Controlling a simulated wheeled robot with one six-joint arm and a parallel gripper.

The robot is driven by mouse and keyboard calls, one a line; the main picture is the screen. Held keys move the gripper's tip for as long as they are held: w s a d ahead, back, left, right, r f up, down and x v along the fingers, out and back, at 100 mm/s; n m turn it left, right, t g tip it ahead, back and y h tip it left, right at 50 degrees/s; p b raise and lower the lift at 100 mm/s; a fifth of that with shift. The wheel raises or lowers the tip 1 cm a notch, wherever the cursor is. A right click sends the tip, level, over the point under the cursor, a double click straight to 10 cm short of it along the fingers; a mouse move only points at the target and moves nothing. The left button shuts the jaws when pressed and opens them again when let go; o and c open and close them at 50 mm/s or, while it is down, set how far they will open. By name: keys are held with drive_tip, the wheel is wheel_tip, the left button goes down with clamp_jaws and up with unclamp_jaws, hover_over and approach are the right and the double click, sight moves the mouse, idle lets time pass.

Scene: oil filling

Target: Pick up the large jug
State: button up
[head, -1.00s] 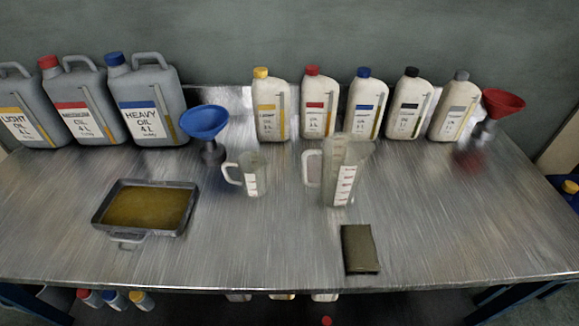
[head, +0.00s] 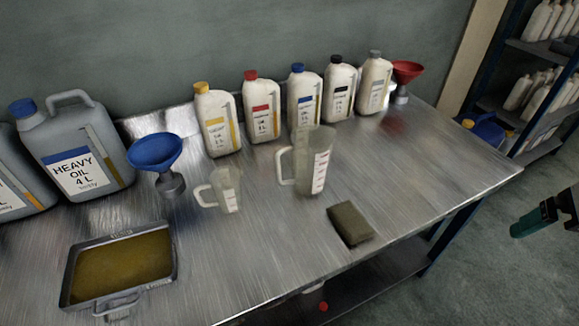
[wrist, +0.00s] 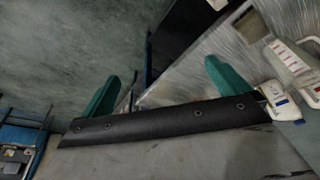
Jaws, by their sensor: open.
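The large jug (head: 315,168) is clear, with a handle on its left and a scale with red marks. It stands upright on the metal table in the head view. The small jug (head: 226,190) stands to its left. My gripper (head: 532,222) shows at the right edge of the head view, beyond the table's right end and well apart from the jug. In the wrist view, my gripper (wrist: 163,85) has its two teal fingers spread wide with nothing between them. A container with red marks (wrist: 289,58), probably the large jug, shows at the right there.
Shelves (head: 520,105) stand at the right. Floor is clear beside the table.

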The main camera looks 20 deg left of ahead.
sight(320, 174)
drive_tip(key=w+a+f+n+t+y, duration=0.1)
drive_tip(key=w+a+f+n+t, duration=0.1)
drive_tip(key=w+a+f, duration=0.4)
drive_tip(key=w+a+f+n+t+y, duration=0.2)
drive_tip(key=w+a, duration=0.6)
drive_tip(key=a, duration=0.1)
drive_tip(key=a+f+n+y, duration=0.1)
drive_tip(key=a+f+y, duration=0.1)
drive_tip(key=a, duration=0.5)
drive_tip(key=s+a+f+n+t+y, duration=0.1)
drive_tip(key=a+f+n+y, duration=0.1)
drive_tip(key=a+f, duration=0.2)
drive_tip(key=a+f+n+y, duration=0.1)
drive_tip(key=a+f+y, duration=0.1)
drive_tip(key=a, duration=0.8)
drive_tip(key=shift+s+f+n+t+y, duration=0.25)
drive_tip(key=shift+f+n+t+y, duration=0.15)
drive_tip(key=shift+f, duration=0.5)
drive_tip(key=shift+a+f, duration=0.15)
drive_tip(key=shift+a, duration=0.15)
drive_tip(key=x, duration=0.7)
drive_tip(key=shift+w+a+r, duration=0.15)
drive_tip(key=shift+w+r, duration=0.1)
drive_tip(key=c, duration=0.8)
